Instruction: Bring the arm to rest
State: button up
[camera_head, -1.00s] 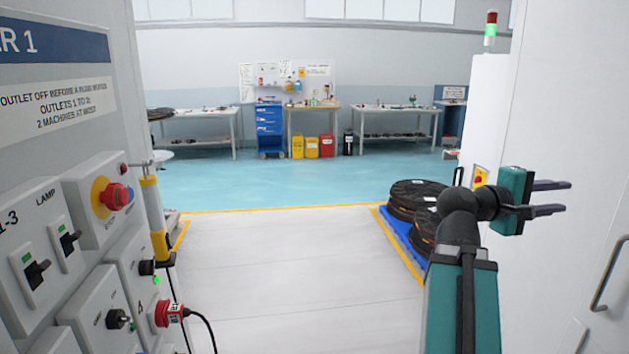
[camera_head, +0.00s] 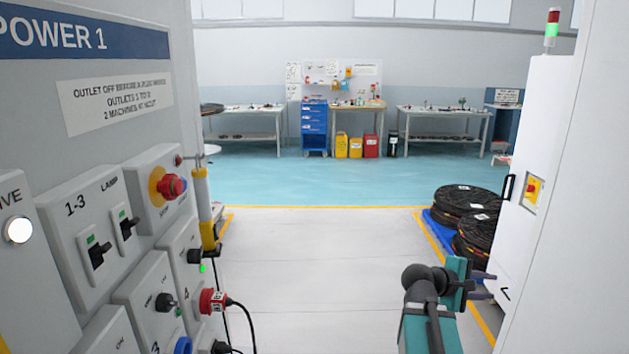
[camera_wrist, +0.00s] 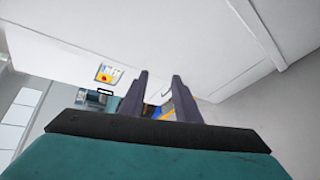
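My gripper (camera_head: 483,286) is at the lower right of the head view, at the end of my teal and dark grey arm. Its two dark fingers point right, toward the white cabinet side. In the wrist view my gripper (camera_wrist: 161,90) shows two fingers standing apart with nothing between them. It is open and empty, and I see no contact with anything.
A power panel (camera_head: 120,130) with switches, a red stop button (camera_head: 172,187) and a red plug (camera_head: 212,301) stands close on the left. White cabinets (camera_head: 545,150) stand close on the right. Black reels (camera_head: 468,198) sit on a blue pallet. The middle floor is clear.

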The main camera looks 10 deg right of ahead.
jog(key=a+f+n+y, duration=0.1)
jog(key=a+f+y, duration=0.1)
jog(key=a+f, duration=0.75)
jog(key=s+a+f+n+g+y, duration=0.15)
jog(key=a+f, duration=0.25)
jog(key=f, duration=1)
jog(key=a+f+t+y, duration=0.1)
jog(key=a+f+y, duration=0.2)
jog(key=a+f, duration=0.6)
jog(key=s+a+f+m+g+y, duration=0.6)
jog(key=s+a+f+m+y, duration=0.1)
jog(key=s+a+f, duration=1.5)
jog(key=shift+s+f+m, duration=0.3)
jog(key=shift+f+m, duration=0.05)
jog(key=shift+f, duration=0.1)
jog(key=shift+y, duration=0.25)
